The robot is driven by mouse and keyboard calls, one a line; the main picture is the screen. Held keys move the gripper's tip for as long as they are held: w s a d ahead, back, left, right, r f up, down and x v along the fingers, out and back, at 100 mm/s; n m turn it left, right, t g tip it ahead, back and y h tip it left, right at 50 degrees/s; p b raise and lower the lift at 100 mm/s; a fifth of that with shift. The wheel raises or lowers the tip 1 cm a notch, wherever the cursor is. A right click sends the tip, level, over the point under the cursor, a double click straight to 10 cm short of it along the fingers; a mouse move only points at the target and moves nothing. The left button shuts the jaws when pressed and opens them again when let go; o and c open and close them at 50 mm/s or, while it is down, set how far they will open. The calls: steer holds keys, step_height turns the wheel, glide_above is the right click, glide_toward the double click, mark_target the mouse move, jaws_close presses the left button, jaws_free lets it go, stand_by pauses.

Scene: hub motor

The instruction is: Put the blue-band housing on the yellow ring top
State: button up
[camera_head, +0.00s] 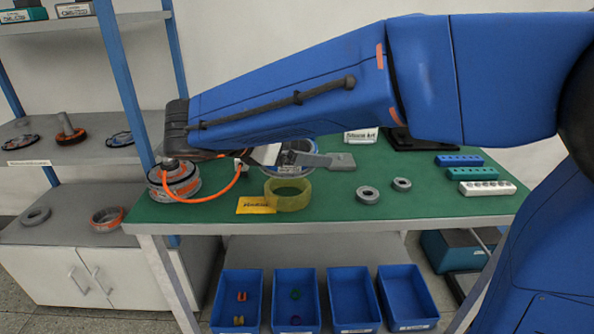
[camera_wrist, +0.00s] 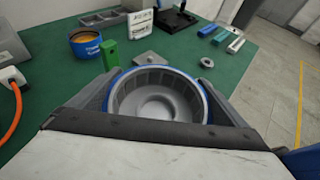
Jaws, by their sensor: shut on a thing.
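The blue-band housing (camera_wrist: 158,95) is a round grey cup with a blue rim, seen from above in the wrist view. My gripper (camera_wrist: 160,108) is shut on it, with a grey finger on each side. In the head view the housing (camera_head: 287,168) shows partly below my arm, between the fingers of my gripper (camera_head: 291,159). The yellow ring (camera_head: 288,195) lies on the green table at the front, just below the housing in the picture. I cannot tell whether they touch. The ring is hidden in the wrist view.
A grey and orange motor part (camera_head: 174,182) with an orange cable stands at the table's left. A yellow card (camera_head: 256,205) lies beside the ring. Two small grey rings (camera_head: 368,195) lie to the right. A green block (camera_wrist: 110,55) and a blue tin (camera_wrist: 86,46) stand beyond the housing.

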steer(key=shift+f, duration=2.7)
steer(key=o, duration=1.1)
steer(key=shift+f, duration=0.1)
steer(key=v, duration=1.2)
